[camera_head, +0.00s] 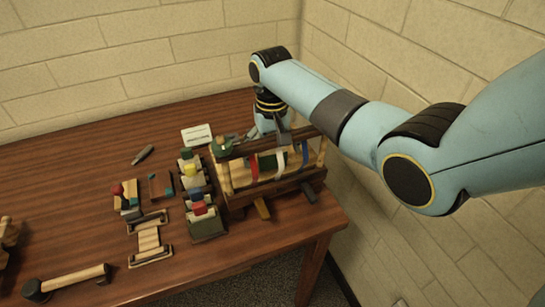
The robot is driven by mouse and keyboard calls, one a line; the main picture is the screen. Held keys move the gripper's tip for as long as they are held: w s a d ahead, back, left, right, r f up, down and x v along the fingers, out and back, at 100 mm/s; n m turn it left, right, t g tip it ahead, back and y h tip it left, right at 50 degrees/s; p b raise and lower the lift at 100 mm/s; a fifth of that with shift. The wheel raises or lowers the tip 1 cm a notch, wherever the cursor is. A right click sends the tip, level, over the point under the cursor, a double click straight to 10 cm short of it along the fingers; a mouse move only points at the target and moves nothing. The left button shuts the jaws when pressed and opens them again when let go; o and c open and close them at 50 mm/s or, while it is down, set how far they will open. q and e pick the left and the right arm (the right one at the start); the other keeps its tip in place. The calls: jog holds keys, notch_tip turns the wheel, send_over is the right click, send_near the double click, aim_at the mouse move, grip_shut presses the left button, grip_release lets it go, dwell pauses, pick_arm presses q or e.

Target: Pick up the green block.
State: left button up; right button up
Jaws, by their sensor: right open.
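A small green piece (221,147) sits at the left end of the wooden rack (277,187), near its top. A darker green block (186,154) is at the far end of a row of toy pieces just left of the rack. I cannot tell for sure which of them is the green block. My right gripper (265,135) is behind and above the rack, to the right of both green pieces. It is open, and its fingertips are partly hidden by the rack. I see nothing held in it. My left gripper is out of view.
The row includes a yellow piece (190,170) and a red piece (200,208). A white card (197,135) and a dark slim tool (143,154) lie farther back. A wooden bar (75,279) lies front left. The table's back left is clear. Brick walls stand behind and right.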

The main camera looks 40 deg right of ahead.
jog(key=c, duration=1.2)
jog(key=shift+r, duration=0.1)
